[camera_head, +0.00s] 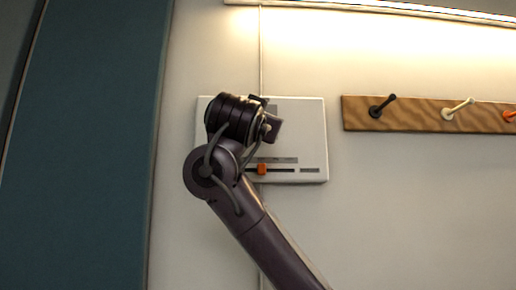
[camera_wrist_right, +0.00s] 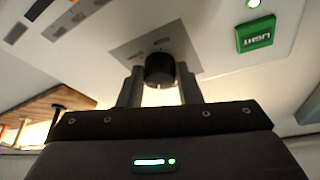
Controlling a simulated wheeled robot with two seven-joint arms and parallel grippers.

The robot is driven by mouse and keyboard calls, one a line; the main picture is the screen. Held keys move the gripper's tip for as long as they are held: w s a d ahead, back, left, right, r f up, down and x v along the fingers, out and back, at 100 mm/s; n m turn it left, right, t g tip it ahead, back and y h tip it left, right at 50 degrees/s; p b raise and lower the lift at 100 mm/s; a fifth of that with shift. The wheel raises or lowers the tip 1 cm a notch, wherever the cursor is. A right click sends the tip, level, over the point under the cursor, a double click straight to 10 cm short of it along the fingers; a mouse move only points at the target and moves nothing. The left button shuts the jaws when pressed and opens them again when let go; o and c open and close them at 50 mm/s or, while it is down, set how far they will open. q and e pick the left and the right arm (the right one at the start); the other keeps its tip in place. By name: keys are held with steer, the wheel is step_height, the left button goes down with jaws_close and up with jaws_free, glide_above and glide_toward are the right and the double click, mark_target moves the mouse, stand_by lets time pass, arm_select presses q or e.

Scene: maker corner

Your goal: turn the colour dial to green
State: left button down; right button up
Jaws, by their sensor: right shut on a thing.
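The colour dial is a round black knob (camera_wrist_right: 159,68) on a grey plate of a white wall panel (camera_head: 308,125). In the right wrist view my right gripper (camera_wrist_right: 160,76) has one finger on each side of the knob and is shut on it. A pale mark shows at the knob's lower edge; I cannot tell which colour it points to. In the head view my right arm covers the dial, and my right gripper (camera_head: 273,127) is seen side-on against the panel. My left gripper is not in view.
A wooden peg rail (camera_head: 425,115) is to the right. A blue-green panel (camera_head: 90,150) stands at left.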

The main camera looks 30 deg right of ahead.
arm_select(q)
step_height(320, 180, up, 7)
steer(key=p, duration=0.7)
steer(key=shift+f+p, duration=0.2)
steer(key=shift+p, duration=0.15)
arm_select(e)
steer(key=shift+w+a+r+m+g+y, duration=0.1)
steer(key=shift+r+m+g+y, duration=0.45)
steer(key=shift+m, duration=2.9)
steer(key=shift+s+r+m+g+y, duration=0.1)
steer(key=shift+m+g+y, duration=0.95)
steer(key=shift+m, duration=2.45)
steer(key=shift+w+a+r+m+g+y, duration=0.1)
steer(key=shift+r+m+g+y, duration=0.15)
steer(key=shift+m+g, duration=2.2)
steer(key=shift+m+t, duration=1.05)
steer(key=shift+m, duration=0.15)
